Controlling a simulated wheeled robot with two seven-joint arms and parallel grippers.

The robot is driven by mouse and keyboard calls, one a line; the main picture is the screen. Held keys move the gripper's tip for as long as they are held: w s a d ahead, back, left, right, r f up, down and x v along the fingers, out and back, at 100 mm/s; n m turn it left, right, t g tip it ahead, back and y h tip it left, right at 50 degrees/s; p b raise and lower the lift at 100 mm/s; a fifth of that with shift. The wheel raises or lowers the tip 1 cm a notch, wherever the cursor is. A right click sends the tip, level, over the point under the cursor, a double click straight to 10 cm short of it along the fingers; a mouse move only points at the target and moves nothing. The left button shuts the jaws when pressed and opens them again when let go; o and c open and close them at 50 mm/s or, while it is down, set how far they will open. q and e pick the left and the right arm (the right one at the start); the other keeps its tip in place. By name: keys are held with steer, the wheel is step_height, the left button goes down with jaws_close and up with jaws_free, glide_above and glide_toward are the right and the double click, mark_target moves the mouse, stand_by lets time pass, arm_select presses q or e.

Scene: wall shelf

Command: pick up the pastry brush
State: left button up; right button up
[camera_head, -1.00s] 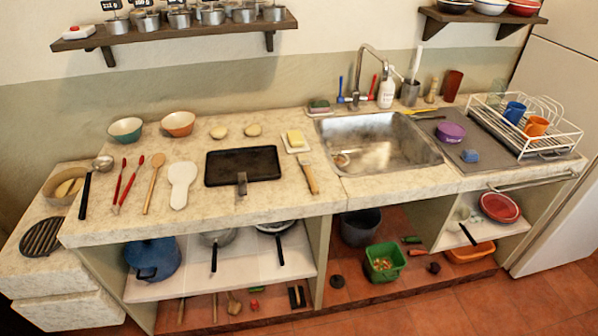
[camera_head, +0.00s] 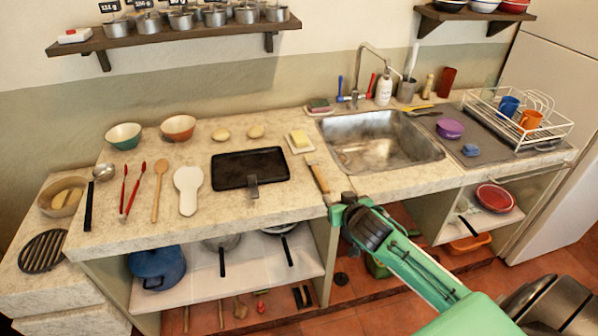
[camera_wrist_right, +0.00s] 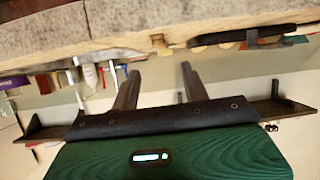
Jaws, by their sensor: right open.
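The pastry brush (camera_head: 319,178) lies on the marble counter between the black griddle pan and the sink, its light wooden handle pointing to the front edge. In the right wrist view a wooden end (camera_wrist_right: 157,42), apparently its handle, shows at the counter edge, beyond the fingertips. My right gripper (camera_head: 338,198) is at the counter's front edge, just in front of and to the right of the handle end. Its two fingers (camera_wrist_right: 161,69) are apart, with nothing held between them. My left gripper is not in view.
The black griddle pan (camera_head: 232,169) lies left of the brush, and a butter dish (camera_head: 300,143) sits behind it. The sink (camera_head: 385,142) is to the right. The counter's front edge (camera_head: 280,214) is close to my right gripper, above open shelves.

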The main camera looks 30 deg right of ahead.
steer(key=r, duration=0.1)
steer(key=p, duration=0.1)
glide_toward(321, 179)
steer(key=w, duration=0.2)
steer(key=shift+w+a+f, duration=0.1)
steer(key=shift+w+f, duration=0.25)
steer(key=shift+w, duration=0.05)
steer(key=shift+d+f+p+x, duration=0.2)
steer(key=shift+p+x, duration=0.25)
steer(key=shift+x, duration=1)
steer(key=shift+d+f+p+x, duration=0.15)
steer(key=shift+p+x, duration=0.25)
steer(key=shift+x, duration=1)
steer(key=shift+s+r, duration=0.1)
steer(key=shift+s, duration=0.05)
jaws_close()
